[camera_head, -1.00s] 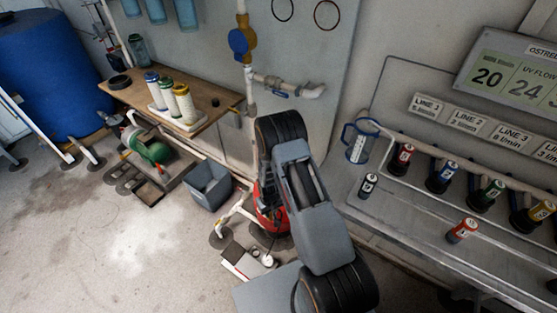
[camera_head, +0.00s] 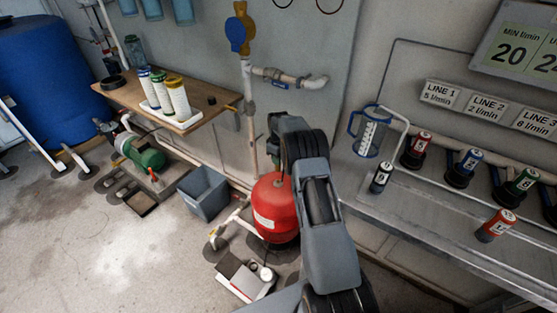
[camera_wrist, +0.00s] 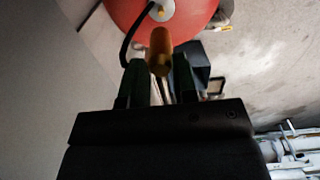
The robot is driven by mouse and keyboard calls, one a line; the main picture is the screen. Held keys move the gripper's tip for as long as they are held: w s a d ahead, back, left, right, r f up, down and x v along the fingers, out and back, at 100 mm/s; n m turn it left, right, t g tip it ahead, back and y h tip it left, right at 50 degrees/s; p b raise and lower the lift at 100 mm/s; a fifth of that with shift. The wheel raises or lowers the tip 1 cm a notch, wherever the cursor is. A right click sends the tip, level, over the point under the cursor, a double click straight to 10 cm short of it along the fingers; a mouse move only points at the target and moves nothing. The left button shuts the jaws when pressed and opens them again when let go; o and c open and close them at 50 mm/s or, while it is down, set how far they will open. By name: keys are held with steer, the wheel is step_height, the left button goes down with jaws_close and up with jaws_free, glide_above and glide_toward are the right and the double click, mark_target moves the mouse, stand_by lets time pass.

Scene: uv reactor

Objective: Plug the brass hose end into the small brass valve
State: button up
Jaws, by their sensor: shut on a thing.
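In the wrist view, my gripper (camera_wrist: 160,78) is shut on the brass hose end (camera_wrist: 160,50), a short brass cylinder between the two dark fingers. A black hose (camera_wrist: 126,45) curves beside the left finger. Beyond the hose end is the red tank (camera_wrist: 120,12), with a pale round fitting (camera_wrist: 162,12) that has a small brass-coloured tip. I cannot tell whether this tip is the small brass valve. The hose end is apart from it in the picture; depth is unclear. In the head view, the red tank (camera_head: 276,212) stands on the floor, and my arm hides most of the gripper.
A grey bin (camera_head: 205,192) and a green pump (camera_head: 145,152) stand left of the tank. A wooden shelf (camera_head: 205,118) with several filters hangs above. A metal bench (camera_head: 400,212) with coloured cartridges is at right. The floor at left is largely clear.

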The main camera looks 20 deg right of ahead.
mark_target(279, 169)
steer(key=shift+f, duration=0.15)
steer(key=shift+f+b, duration=1.6)
steer(key=shift+f, duration=1.15)
steer(key=shift+s, duration=0.1)
stand_by(0.8)
steer(key=shift+f+b, duration=0.6)
steer(key=shift+b, duration=0.05)
steer(key=o, duration=0.9)
steer(key=shift+o, duration=0.2)
step_height(279, 169, up, 14)
steer(key=shift+f+p, duration=0.1)
steer(key=shift+p, duration=0.9)
